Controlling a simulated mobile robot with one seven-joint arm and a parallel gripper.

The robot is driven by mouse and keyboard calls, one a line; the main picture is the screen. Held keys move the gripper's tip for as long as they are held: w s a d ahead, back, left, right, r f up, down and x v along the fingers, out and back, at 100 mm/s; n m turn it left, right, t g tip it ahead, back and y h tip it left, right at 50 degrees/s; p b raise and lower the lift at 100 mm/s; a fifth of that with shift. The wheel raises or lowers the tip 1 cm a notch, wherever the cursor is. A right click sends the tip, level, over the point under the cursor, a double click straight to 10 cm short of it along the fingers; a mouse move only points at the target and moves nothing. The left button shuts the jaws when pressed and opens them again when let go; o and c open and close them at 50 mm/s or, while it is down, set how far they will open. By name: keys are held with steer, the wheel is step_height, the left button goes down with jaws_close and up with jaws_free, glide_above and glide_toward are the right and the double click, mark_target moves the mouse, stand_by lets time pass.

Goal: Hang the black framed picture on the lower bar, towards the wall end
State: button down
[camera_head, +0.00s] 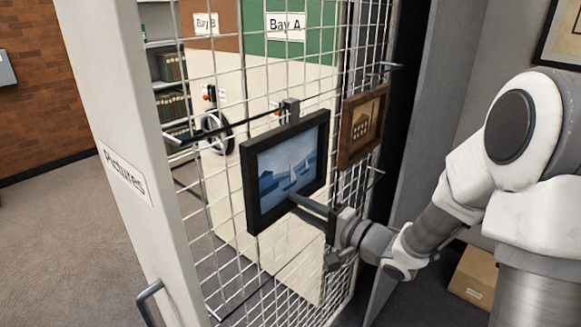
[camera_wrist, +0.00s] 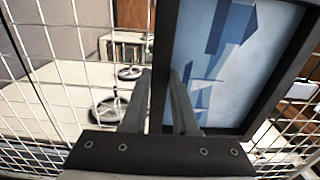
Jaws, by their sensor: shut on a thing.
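The black framed picture (camera_head: 251,185), a blue sailing-boat scene, is upright in front of the wire mesh in the head view. My gripper (camera_head: 297,197) reaches it from the lower right and is shut on its frame. In the wrist view the fingers (camera_wrist: 166,85) straddle one side of the black frame (camera_wrist: 281,80). A dark hanger (camera_head: 290,107) stands above its top edge, near a dark bar (camera_head: 232,122); I cannot tell if they touch. Another thin bar (camera_head: 187,187) shows lower at left and is partly hidden behind the picture.
A brown framed picture (camera_head: 364,125) hangs on the mesh just right of the black one. The white end panel labelled Pictures (camera_head: 110,150) stands at left, with a grey handle (camera_head: 150,292) low down. A cardboard box (camera_head: 473,278) is on the floor at right.

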mark_target(289, 188)
steer(key=shift+r, duration=0.25)
steer(key=shift+r+p, duration=1.3)
steer(key=shift+p, duration=0.45)
steer(key=shift+r, duration=0.1)
steer(key=shift+d, duration=0.1)
steer(key=p+v, duration=0.2)
steer(key=v, duration=0.7)
steer(key=shift+p, duration=0.35)
